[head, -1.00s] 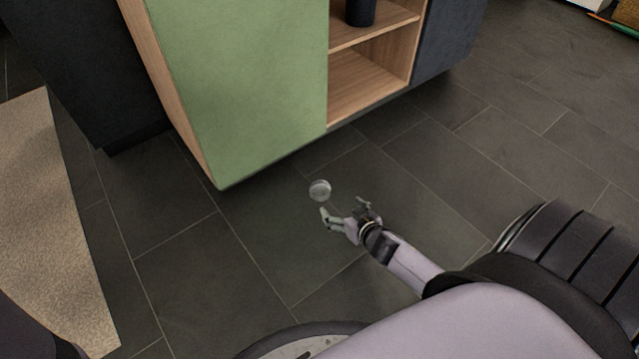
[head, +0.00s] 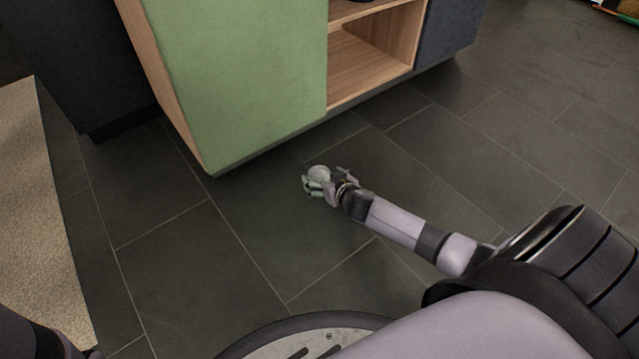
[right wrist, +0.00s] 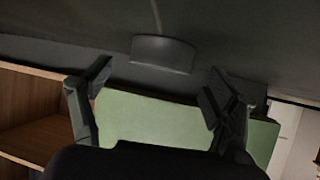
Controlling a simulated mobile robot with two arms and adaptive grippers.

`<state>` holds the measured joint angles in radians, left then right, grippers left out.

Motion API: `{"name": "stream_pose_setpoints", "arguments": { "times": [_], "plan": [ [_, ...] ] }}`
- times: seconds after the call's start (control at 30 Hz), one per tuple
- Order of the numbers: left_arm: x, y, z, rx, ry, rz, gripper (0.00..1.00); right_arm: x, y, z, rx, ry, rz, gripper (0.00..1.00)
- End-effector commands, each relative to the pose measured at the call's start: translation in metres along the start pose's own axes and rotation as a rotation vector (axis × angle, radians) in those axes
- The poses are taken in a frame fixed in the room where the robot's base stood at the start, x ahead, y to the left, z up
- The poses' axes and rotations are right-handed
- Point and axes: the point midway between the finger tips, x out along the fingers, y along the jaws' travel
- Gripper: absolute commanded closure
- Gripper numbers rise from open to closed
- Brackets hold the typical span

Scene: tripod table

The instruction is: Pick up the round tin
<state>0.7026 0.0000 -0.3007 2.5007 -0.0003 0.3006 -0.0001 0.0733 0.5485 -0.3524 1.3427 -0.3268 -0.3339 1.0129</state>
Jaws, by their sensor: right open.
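The round tin (head: 319,172) is a small pale grey disc-shaped thing on the dark tiled floor, in front of the green cabinet. It also shows in the right wrist view (right wrist: 163,54), as a dark grey short cylinder against the floor, which lies at the top of that picture. My right gripper (head: 325,181) is open at the tin, with a finger to either side of it in the head view. In the right wrist view the open fingers (right wrist: 158,85) show nothing held, and the tin appears beyond the gap between them. My left gripper is not in view.
The green cabinet (head: 240,80) with open wooden shelves (head: 370,70) stands just behind the tin. A beige rug (head: 35,220) lies at the left. The tiled floor right of the gripper is clear.

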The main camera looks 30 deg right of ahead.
Motion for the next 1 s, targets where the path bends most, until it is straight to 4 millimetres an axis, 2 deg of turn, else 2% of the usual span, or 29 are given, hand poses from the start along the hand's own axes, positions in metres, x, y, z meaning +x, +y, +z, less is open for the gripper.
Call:
{"name": "stream_pose_setpoints", "arguments": {
  "times": [0.03, 0.13, 0.47, 1.0],
  "plan": [
    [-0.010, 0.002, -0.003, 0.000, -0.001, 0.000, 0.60, 0.010, 0.000, 0.004, -0.002, 0.002, 0.000, 0.19],
    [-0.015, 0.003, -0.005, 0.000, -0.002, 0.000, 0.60, 0.017, 0.001, 0.003, -0.002, 0.000, 0.001, 0.19],
    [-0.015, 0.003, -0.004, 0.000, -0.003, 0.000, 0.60, 0.019, 0.000, 0.000, 0.000, -0.001, 0.000, 0.19],
    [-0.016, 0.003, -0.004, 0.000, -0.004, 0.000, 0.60, 0.019, 0.000, 0.001, 0.000, -0.001, 0.000, 0.55]
  ]
}}
